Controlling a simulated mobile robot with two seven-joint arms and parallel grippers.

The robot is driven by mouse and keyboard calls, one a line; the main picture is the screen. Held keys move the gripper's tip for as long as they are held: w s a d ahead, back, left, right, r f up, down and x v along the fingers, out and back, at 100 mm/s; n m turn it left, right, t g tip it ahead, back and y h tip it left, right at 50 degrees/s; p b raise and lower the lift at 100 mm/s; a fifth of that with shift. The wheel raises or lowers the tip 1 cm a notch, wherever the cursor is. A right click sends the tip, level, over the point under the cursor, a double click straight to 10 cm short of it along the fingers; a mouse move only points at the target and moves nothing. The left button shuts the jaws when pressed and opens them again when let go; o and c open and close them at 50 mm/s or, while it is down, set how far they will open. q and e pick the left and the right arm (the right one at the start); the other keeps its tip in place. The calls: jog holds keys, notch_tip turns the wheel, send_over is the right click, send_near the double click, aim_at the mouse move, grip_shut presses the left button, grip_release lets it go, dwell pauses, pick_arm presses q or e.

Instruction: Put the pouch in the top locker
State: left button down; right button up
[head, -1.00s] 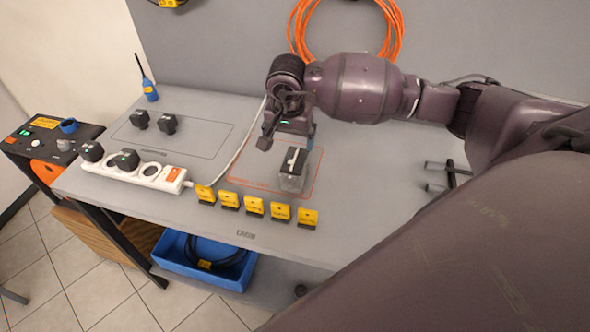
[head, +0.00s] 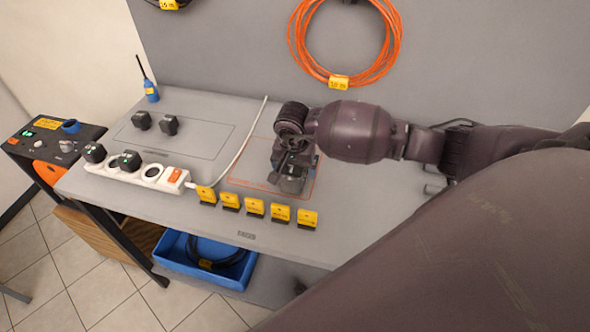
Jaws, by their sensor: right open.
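No pouch and no locker can be made out in the head view. My right gripper (head: 289,182) is open, low over the orange-outlined area of the grey bench (head: 375,205). It is at a small dark-and-grey block, which it now mostly hides. I cannot tell whether the fingers touch the block or stand around it. My left gripper is not in view.
A white power strip (head: 151,173) with black plugs lies left. Several yellow tags (head: 255,208) line the front edge. A blue bin (head: 203,263) sits below. An orange cable coil (head: 338,82) hangs behind. A blue bottle-like item (head: 151,94) stands back left.

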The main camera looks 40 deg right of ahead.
jog(key=shift+w+f, duration=0.1)
jog(key=shift+f, duration=0.35)
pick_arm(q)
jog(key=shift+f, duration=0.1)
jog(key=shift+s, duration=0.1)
pick_arm(e)
jog(key=c, duration=1.2)
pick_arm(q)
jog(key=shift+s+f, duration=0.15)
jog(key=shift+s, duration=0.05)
pick_arm(e)
jog(key=shift+c, duration=0.2)
jog(key=shift+r, duration=0.15)
